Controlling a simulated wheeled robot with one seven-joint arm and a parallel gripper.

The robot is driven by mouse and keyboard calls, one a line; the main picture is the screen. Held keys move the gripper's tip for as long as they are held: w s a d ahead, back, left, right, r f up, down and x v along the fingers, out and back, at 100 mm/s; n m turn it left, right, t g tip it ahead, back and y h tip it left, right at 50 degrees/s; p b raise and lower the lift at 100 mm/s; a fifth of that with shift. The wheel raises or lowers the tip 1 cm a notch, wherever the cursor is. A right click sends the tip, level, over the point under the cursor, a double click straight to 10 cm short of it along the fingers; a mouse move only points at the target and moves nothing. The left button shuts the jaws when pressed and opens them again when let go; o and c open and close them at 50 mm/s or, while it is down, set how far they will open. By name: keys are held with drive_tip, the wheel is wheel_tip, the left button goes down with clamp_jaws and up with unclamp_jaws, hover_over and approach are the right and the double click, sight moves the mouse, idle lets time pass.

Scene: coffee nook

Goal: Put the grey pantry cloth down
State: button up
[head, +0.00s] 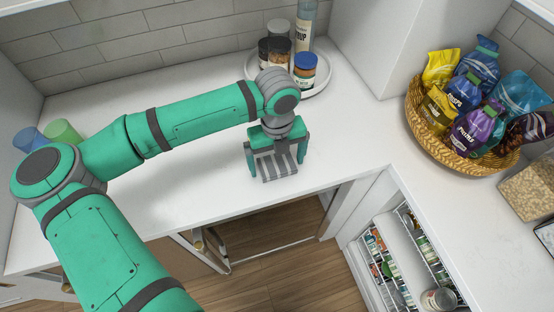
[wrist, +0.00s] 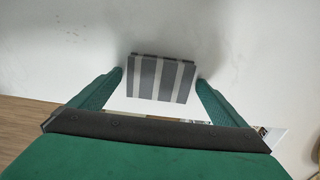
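The grey pantry cloth (head: 279,167) is a folded block with grey and light stripes. It appears to lie flat on the white counter, near its front edge. It also shows in the wrist view (wrist: 161,78), between the two fingertips. My gripper (head: 277,163) points down over the cloth, with one green finger on each side of it. In the wrist view my gripper (wrist: 160,78) is open, with a narrow gap at the cloth's left edge. The right finger is very close to the cloth, and I cannot tell if it touches.
A round tray (head: 322,86) with jars and a bottle stands behind the gripper. A wicker basket (head: 425,128) of snack bags is on the right counter. Blue and green cups (head: 62,132) stand at left. Below is an open pull-out rack (head: 385,262). The counter beside the cloth is clear.

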sight(278, 164)
drive_tip(key=shift+r, duration=0.15)
wheel_tip(278, 164, up, 12)
idle(0.7)
drive_tip(key=shift+d, duration=0.1)
idle(0.4)
